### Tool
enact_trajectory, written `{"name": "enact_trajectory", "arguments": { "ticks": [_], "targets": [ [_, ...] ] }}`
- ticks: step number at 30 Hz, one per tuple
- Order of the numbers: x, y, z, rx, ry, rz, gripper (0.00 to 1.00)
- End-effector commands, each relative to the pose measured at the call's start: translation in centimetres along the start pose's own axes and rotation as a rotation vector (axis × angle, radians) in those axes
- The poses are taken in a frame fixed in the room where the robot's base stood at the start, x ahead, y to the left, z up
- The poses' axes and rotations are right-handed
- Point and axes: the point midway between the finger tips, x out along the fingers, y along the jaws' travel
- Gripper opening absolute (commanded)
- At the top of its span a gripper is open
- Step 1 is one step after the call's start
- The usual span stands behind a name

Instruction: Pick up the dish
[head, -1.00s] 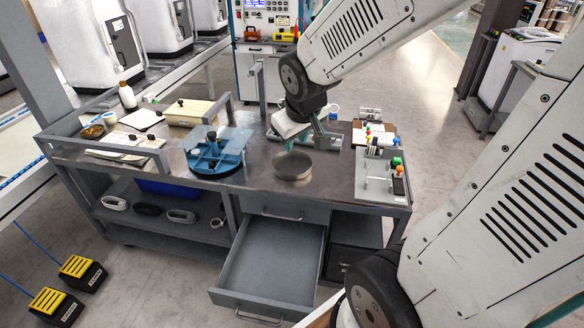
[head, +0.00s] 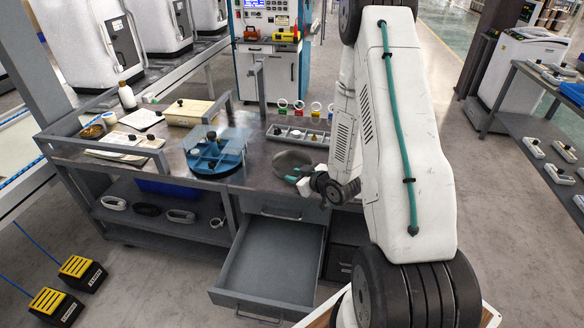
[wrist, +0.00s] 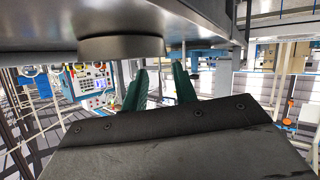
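The dish (head: 293,160) is a low, round, grey metal piece lying flat on the workbench (head: 262,150), above the open drawer. In the wrist view, which looks upside down, the dish (wrist: 121,47) shows at the upper left against the bench top. My gripper (head: 291,179) is low at the front right of the dish, close to its near rim. In the wrist view my gripper (wrist: 160,72) shows two green fingers spread apart with nothing between them. The dish lies off to one side of the fingers; whether they touch is unclear.
A blue round fixture with a clear cover (head: 215,150) stands left of the dish. A grey tray with small parts (head: 298,135) lies behind it. The drawer (head: 270,262) is pulled out below the bench front. My arm hides the bench's right end.

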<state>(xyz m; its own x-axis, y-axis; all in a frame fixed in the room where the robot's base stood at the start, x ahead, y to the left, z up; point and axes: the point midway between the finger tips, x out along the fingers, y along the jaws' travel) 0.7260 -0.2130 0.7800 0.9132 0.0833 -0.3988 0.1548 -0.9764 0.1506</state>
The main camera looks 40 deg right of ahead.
Motion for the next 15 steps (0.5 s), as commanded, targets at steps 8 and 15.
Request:
{"name": "enact_trajectory", "arguments": {
  "ticks": [8,15],
  "targets": [
    [1.9,-0.1,0.3,0.006,0.024,-0.003,0.28],
    [5.0,-0.6,-0.2,0.006,0.023,-0.004,0.28]
  ]
}}
